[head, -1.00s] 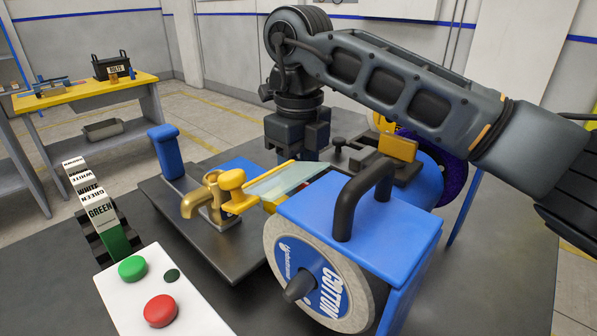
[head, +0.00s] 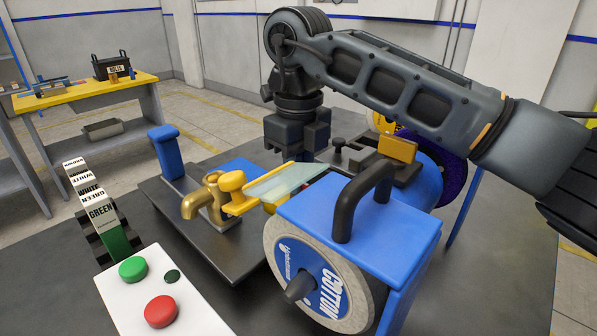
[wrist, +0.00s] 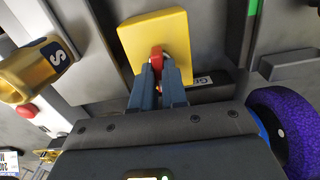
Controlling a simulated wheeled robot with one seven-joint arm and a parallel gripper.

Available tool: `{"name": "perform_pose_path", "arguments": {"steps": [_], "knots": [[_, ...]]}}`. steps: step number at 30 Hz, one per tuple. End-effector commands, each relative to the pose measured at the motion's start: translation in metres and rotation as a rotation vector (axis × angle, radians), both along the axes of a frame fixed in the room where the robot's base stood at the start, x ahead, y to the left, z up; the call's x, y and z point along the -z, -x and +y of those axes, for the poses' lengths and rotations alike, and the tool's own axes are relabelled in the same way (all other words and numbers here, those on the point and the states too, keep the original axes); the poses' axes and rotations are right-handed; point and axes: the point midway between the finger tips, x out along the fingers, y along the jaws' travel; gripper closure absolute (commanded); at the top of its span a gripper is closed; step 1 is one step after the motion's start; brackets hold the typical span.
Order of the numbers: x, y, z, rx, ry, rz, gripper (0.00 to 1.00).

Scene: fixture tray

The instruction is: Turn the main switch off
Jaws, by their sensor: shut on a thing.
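The main switch shows in the wrist view as a yellow plate (wrist: 178,30) with a small red handle (wrist: 156,52) on it. My gripper (wrist: 157,68) is shut on the red handle, its two blue-grey fingers on either side. The fingers hide part of the handle, so I cannot tell its exact angle. In the head view my gripper's body hangs down behind the grinding machine (head: 345,222). The switch and my fingertips are hidden there.
A white button box (head: 201,308) with a green button (head: 133,269) and a red button (head: 161,311) stands in front. A brass tap (head: 205,197) and a blue upright handle (head: 168,151) are left of the machine. A purple wheel (wrist: 283,125) is close to my gripper's right.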

Motion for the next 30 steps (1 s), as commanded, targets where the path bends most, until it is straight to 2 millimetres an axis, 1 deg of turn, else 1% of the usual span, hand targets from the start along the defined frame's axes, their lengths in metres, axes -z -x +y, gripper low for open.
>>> {"name": "perform_pose_path", "arguments": {"steps": [8,30], "knots": [[-0.0034,-0.0008,-0.0005,0.168,0.002,-0.002,1.00],[-0.0035,-0.0013,-0.0003,0.867,0.000,-0.003,1.00]]}}
